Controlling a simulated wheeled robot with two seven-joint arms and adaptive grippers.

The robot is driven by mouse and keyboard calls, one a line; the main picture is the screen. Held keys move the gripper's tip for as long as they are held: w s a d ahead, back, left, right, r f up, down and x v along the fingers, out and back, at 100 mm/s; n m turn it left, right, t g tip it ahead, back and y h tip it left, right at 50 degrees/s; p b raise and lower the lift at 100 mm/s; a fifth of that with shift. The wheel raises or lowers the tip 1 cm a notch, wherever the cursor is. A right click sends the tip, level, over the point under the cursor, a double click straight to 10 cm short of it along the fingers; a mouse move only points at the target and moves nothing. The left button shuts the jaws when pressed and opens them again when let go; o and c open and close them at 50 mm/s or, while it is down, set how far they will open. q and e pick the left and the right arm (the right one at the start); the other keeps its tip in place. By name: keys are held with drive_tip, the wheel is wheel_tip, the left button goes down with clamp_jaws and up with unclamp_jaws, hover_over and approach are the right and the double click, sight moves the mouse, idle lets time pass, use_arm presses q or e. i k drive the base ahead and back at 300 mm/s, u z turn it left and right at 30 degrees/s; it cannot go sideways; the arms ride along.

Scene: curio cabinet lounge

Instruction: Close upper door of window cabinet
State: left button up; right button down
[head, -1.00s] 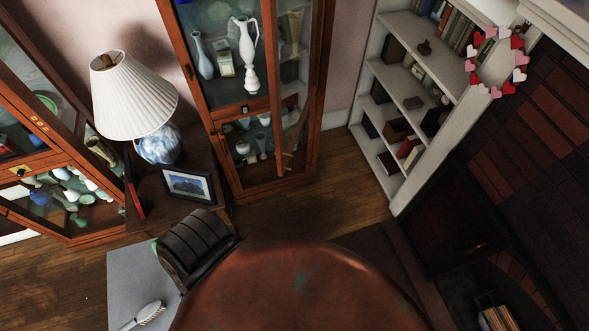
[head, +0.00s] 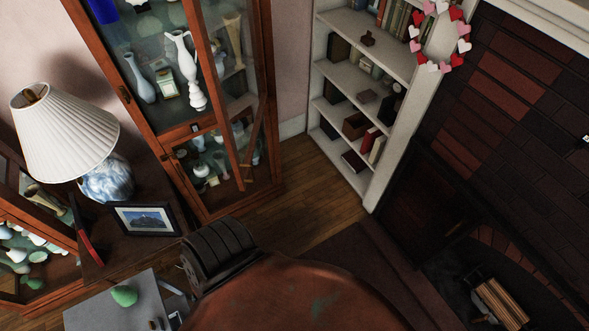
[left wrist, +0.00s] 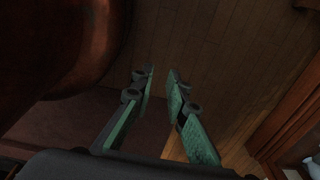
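The window cabinet (head: 200,212) is a tall wooden case with glass panes, left of centre in the head view. Its glazed upper door (head: 222,125) appears to stand ajar, with its lower corner hanging in front of the lower section. White and blue vases show behind the upper glass. My left gripper (left wrist: 161,72) is open and empty in the left wrist view, with its green-padded fingers apart above the wood floor. A wooden frame with glass shows at that view's right edge, apart from the fingers. Neither gripper shows in the head view.
A small dark table holds a lamp (head: 70,130) and a framed picture (head: 143,219) left of the cabinet. A grey surface (head: 90,318) bears a green object (head: 125,296). A white bookshelf (head: 376,185) stands to the right. Bare floor (head: 300,190) lies between cabinet and bookshelf.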

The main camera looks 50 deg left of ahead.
sight(256, 82)
drive_tip(key=z, duration=0.9)
drive_tip(key=i, duration=0.6)
drive_tip(key=u, duration=3.15)
